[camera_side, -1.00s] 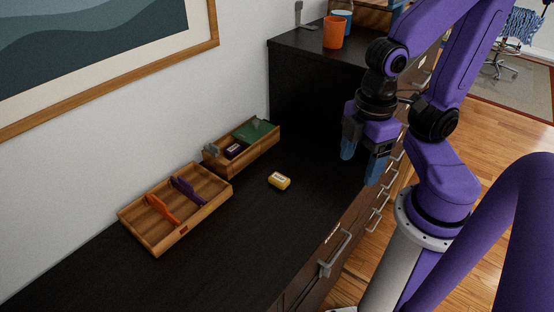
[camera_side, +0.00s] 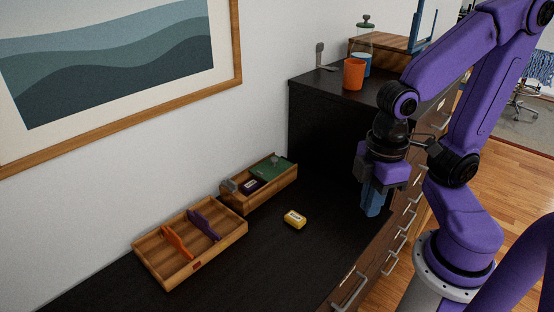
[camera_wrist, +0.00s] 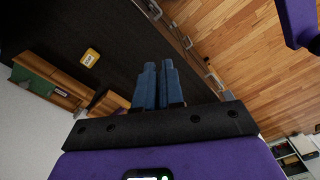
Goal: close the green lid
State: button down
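The green lid (camera_side: 272,170) is a flat panel over the right part of a narrow wooden box (camera_side: 262,196) by the wall. A small grey knob stands on it. The left part of the box is uncovered and shows a dark block with a pale label (camera_side: 250,186). In the wrist view the green lid (camera_wrist: 33,81) is at the left edge. My gripper (camera_side: 372,203), with blue fingers, is right of the box, over the counter's right side and well apart from the lid. In the wrist view its fingers (camera_wrist: 158,68) are together and empty.
A yellow block (camera_side: 295,219) lies on the dark counter between box and gripper. A wooden tray (camera_side: 190,268) with an orange and a purple item is at left. A higher cabinet with an orange cup (camera_side: 354,74) stands behind. The counter's front is clear.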

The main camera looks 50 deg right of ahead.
jog(key=w+d+m+y, duration=0.1)
jog(key=w+m, duration=1.6)
jog(key=w, duration=0.8)
jog(key=w+d+f+m+y, duration=0.1)
jog(key=w+d+f+m, duration=0.3)
jog(key=w+d+m, duration=0.5)
jog(key=w+d+f+m+y, duration=0.1)
jog(key=w+d+f+m, duration=0.35)
jog(key=d, duration=0.95)
jog(key=shift+m+t, duration=0.3)
jog(key=shift+m, duration=0.15)
jog(key=x, duration=0.2)
jog(key=w+x, duration=0.1)
jog(key=x, duration=0.4)
jog(key=shift+w+a+f, duration=0.15)
jog(key=shift+a+f, duration=0.1)
jog(key=shift+a, duration=0.25)
send_near(261, 173)
jog(key=x, duration=0.2)
jog(key=a+x, duration=0.1)
jog(key=x, duration=0.2)
jog(key=shift+w+a+f, duration=0.1)
jog(key=shift+w+a, duration=0.05)
jog(key=shift+a, duration=0.1)
